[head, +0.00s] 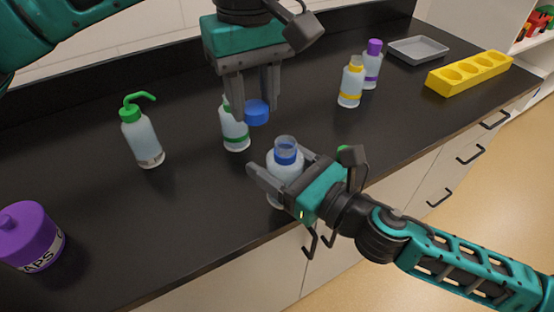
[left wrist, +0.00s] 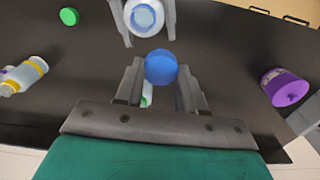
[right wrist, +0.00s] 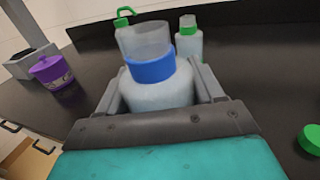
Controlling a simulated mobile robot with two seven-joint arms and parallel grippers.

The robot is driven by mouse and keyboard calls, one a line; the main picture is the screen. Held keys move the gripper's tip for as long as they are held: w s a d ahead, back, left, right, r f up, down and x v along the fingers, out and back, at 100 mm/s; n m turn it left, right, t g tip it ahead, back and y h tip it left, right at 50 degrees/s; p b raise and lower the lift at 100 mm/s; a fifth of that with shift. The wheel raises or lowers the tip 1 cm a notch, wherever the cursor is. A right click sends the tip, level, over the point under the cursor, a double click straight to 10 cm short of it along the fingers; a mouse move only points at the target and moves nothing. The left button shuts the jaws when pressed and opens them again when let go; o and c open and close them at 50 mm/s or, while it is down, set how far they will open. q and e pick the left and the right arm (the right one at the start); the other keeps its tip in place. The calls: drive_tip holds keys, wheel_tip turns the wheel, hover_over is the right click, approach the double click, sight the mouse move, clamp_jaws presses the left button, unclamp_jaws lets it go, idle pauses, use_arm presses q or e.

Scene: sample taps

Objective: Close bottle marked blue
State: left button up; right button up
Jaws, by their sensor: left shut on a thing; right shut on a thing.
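The bottle with the blue band (head: 283,172) stands near the counter's front edge, upright, its clear neck open at the top. My right gripper (head: 281,168) is shut around its body; the right wrist view shows the blue band (right wrist: 151,68) above the fingers. My left gripper (head: 256,100) is shut on a blue cap (head: 257,113), held in the air behind and above the bottle, apart from its neck. The cap also shows between the left fingertips in the left wrist view (left wrist: 160,67). There the open bottle (left wrist: 143,17) is seen from above.
A green-marked bottle (head: 235,138) stands close behind the left fingers. A green-spouted wash bottle (head: 142,140), a purple caps jar (head: 28,236), yellow (head: 351,84) and purple (head: 372,68) marked bottles, a grey tray (head: 418,49) and a yellow rack (head: 470,72) stand around. A loose green cap (right wrist: 311,139) lies right.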

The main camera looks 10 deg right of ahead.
sight(284, 141)
use_arm(q)
drive_tip(key=shift+n, duration=0.4)
drive_tip(key=d, duration=0.1)
drive_tip(key=s+d+r, duration=0.2)
drive_tip(key=d, duration=0.1)
drive_tip(key=shift+r, duration=0.25)
drive_tip(key=shift+f, duration=0.15)
drive_tip(key=shift+f, duration=1.9)
drive_tip(key=shift+f, duration=0.1)
drive_tip(key=shift+f, duration=0.75)
drive_tip(key=shift+f, duration=0.6)
